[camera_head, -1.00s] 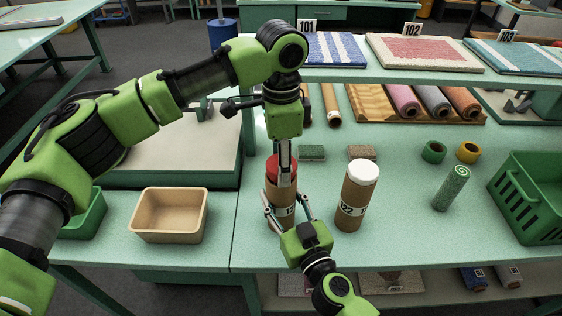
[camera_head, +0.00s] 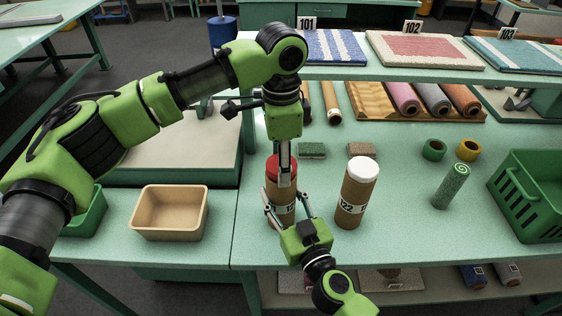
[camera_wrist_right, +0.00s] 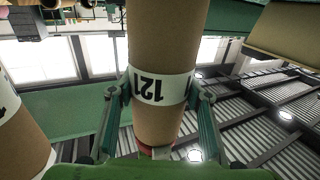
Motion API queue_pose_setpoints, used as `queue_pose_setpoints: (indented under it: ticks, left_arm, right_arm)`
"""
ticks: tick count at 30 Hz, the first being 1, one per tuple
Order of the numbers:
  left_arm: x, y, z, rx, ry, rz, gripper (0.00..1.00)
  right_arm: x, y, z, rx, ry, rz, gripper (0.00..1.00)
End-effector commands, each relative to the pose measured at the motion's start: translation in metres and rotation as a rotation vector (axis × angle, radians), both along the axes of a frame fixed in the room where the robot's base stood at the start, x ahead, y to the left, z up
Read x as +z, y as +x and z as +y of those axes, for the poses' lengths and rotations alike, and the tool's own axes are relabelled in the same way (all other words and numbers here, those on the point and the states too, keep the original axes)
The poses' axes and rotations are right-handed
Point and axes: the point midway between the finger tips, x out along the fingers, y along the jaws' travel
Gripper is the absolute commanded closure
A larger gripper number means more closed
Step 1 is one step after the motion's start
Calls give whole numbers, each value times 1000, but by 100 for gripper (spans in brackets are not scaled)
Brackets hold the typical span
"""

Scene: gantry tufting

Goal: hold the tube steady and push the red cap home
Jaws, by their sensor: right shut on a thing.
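A brown cardboard tube (camera_head: 278,212) with a white label stands upright on the bench, a red cap (camera_head: 271,168) on its top end. In the right wrist view the tube (camera_wrist_right: 164,50) shows its label, 121, upside down, with a strip of red at its lower end. My right gripper (camera_head: 287,209) is shut around the tube from the front, one finger on each side at the label. My left gripper (camera_head: 285,183) points straight down at the cap, its fingers overlapping the cap and tube top. They look edge-on, so their opening and exact contact are unclear.
A second tube (camera_head: 354,200), label 122, with a white cap stands close on the right. A tan bin (camera_head: 170,237) is on the left, a green basket (camera_head: 527,208) at far right. Green and yellow rolls and a speckled green cylinder (camera_head: 452,186) stand between.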

Motion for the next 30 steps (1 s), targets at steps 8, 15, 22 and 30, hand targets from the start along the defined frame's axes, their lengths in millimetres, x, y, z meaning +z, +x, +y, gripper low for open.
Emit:
queue_pose_setpoints:
  ticks: [8,15,22,30]
  left_arm:
    - [-5,-1,1,2,5,5,51]
    - [-4,-1,1,1,4,4,36]
    - [2,0,0,1,2,1,36]
    - [50,0,-1,1,1,0,36]
  right_arm:
    - [1,-1,1,2,0,-2,78]
    - [0,0,1,2,0,-2,78]
    - [0,0,0,1,-1,-1,78]
    - [0,0,0,1,-1,-1,78]
